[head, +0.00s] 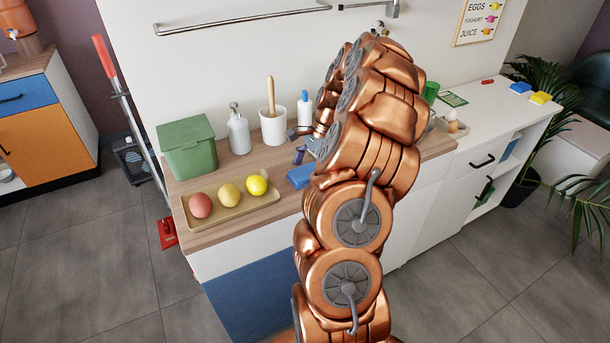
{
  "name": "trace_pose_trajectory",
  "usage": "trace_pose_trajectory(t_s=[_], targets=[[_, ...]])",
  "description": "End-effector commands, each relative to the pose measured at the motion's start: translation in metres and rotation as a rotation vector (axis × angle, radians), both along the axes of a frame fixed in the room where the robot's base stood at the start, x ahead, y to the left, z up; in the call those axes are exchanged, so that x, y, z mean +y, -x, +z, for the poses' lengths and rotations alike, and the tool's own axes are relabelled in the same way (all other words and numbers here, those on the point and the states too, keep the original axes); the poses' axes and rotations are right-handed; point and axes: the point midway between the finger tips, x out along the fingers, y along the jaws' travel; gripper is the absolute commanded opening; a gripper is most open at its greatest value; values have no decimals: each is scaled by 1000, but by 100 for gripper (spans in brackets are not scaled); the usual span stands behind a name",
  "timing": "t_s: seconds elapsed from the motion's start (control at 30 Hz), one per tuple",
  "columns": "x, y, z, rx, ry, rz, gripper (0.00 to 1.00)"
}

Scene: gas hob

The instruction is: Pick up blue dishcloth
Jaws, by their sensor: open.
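A flat blue piece that looks like the blue dishcloth (301,176) lies on the wooden counter, right of the fruit tray. My copper arm hides its right side. My gripper (304,146) is partly hidden behind my arm, above the counter and just behind the cloth in the picture. Its visible parts are small and dark, and it looks open. I see nothing held in it, and it seems apart from the cloth.
A tan tray (232,224) with three round fruits stands left of the cloth. A green bin (187,148), a soap bottle (238,132), a white utensil pot (274,127) and a white bottle (305,112) line the back. A blue block (520,87) and yellow block (540,98) lie far right.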

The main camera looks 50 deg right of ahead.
Motion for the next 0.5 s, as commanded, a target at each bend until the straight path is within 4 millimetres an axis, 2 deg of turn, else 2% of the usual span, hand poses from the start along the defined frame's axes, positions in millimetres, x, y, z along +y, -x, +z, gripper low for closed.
trace_pose_trajectory(t_s=[0.07, 0.5], targets=[[0, 0, 0, 0, 0, 0, 94], [0, 0, 0, 0, 0, 0, 49]])
